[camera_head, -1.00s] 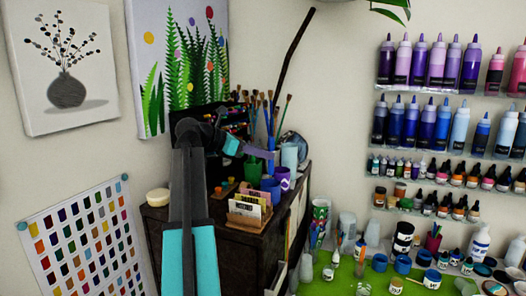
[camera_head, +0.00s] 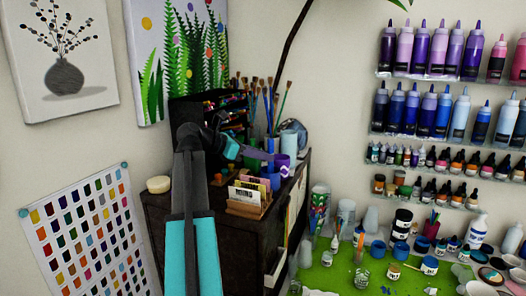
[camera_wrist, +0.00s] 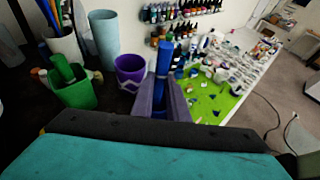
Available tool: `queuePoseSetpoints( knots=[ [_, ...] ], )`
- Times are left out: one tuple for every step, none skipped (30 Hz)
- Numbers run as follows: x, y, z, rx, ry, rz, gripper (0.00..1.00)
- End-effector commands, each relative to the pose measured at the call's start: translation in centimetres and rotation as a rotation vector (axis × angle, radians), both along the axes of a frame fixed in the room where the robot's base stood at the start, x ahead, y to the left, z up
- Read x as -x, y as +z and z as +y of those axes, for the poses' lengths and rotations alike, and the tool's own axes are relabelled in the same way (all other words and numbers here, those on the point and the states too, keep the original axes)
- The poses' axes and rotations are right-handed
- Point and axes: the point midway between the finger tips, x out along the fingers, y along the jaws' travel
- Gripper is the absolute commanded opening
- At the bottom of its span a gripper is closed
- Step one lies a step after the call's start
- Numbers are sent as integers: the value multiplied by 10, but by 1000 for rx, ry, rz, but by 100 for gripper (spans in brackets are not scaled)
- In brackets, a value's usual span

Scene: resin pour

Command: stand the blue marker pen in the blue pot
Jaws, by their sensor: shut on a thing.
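My gripper (camera_wrist: 162,98) is shut on the blue marker pen (camera_wrist: 164,60), which stands up between the purple fingers in the wrist view. The blue pot (camera_head: 271,181) sits on the cabinet top, below my gripper in the picture and behind the card holder. In the wrist view the fingers and pen hide most of what lies behind them, so the blue pot cannot be told for sure there.
A purple pot with a white zigzag (camera_wrist: 130,72), a green pot (camera_wrist: 75,93), a pale blue cup (camera_wrist: 104,38) and a white brush pot (camera_wrist: 66,46) stand close by. A card holder (camera_head: 246,207) is at the cabinet's front. A green mat (camera_head: 335,278) lies on the right.

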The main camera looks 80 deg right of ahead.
Motion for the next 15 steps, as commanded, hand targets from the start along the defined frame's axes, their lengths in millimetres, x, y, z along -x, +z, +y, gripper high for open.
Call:
queuePoseSetpoints(
  knots=[
    [0, -3, 0, -1, 0, 1, 0],
    [0, -4, 0, -1, 0, 1, 0],
    [0, -6, 0, -1, 0, 1, 0],
    [0, -8, 0, 0, 1, 0, 0],
    [0, -9, 0, 0, 1, 0, 0],
    [0, -11, 0, 0, 1, 1, 0],
    [0, -12, 0, 0, 1, 1, 0],
    [0, -13, 0, 0, 1, 1, 0],
    [0, -15, 0, 0, 1, 1, 0],
    [0, -16, 0, 0, 1, 0, 0],
    [0, -17, 0, 0, 1, 1, 0],
    [0, -18, 0, 0, 1, 0, 0],
    [0, -19, 0, 0, 1, 0, 0],
    [0, -19, 0, 0, 1, 0, 0],
    [0, -20, 0, 0, 1, 0, 0]
  ],
)
